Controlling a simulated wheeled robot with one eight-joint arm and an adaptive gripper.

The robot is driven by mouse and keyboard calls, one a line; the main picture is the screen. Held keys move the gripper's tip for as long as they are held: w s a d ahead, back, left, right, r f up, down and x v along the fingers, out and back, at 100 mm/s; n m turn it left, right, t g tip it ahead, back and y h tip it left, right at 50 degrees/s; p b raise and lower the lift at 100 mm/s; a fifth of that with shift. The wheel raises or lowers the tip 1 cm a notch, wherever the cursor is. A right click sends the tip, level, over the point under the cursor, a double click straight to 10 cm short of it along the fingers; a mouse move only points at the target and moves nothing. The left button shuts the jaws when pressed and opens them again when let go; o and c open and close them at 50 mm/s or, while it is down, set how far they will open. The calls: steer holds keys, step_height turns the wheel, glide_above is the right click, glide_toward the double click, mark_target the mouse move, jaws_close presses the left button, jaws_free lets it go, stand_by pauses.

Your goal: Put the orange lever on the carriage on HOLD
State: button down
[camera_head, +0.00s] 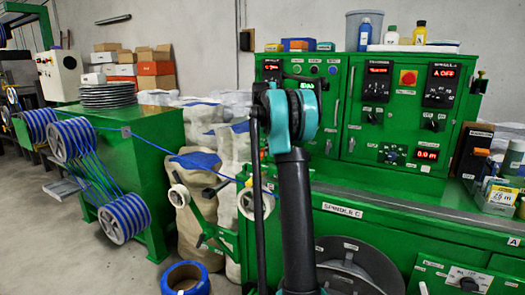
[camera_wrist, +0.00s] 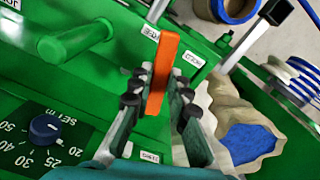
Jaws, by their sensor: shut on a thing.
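The orange lever (camera_wrist: 163,70) shows in the wrist view, a flat bar standing between the two fingers of my gripper (camera_wrist: 160,82). My gripper is shut on it. One small white label (camera_wrist: 150,33) lies to the left of the lever's far end and another (camera_wrist: 193,58) to its right; the lever is between them. Their lettering is turned and too small to read surely. The green carriage surface (camera_wrist: 205,45) lies beneath. In the head view the lever and my gripper are hidden behind my dark arm.
A green round bar (camera_wrist: 75,42) and a dial with a blue knob (camera_wrist: 45,128) are left of my gripper in the wrist view. Sacks (camera_wrist: 240,130) lie to the right. In the head view, blue cable (camera_head: 222,176) runs from the reels (camera_head: 75,140) toward the green machine (camera_head: 400,200).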

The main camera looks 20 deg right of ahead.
steer(key=m, duration=0.4)
steer(key=shift+w+a, duration=0.25)
steer(key=shift+a, duration=0.05)
steer(key=shift+w+a+m, duration=0.1)
steer(key=shift+w+m, duration=0.05)
steer(key=shift+m, duration=1.05)
steer(key=shift+w+a+m, duration=0.1)
steer(key=shift+w+m, duration=0.05)
steer(key=shift+m, duration=1.05)
steer(key=c, duration=1.4)
jaws_free()
steer(key=shift+c, duration=0.2)
steer(key=shift+r, duration=0.15)
step_height(320, 180, up, 12)
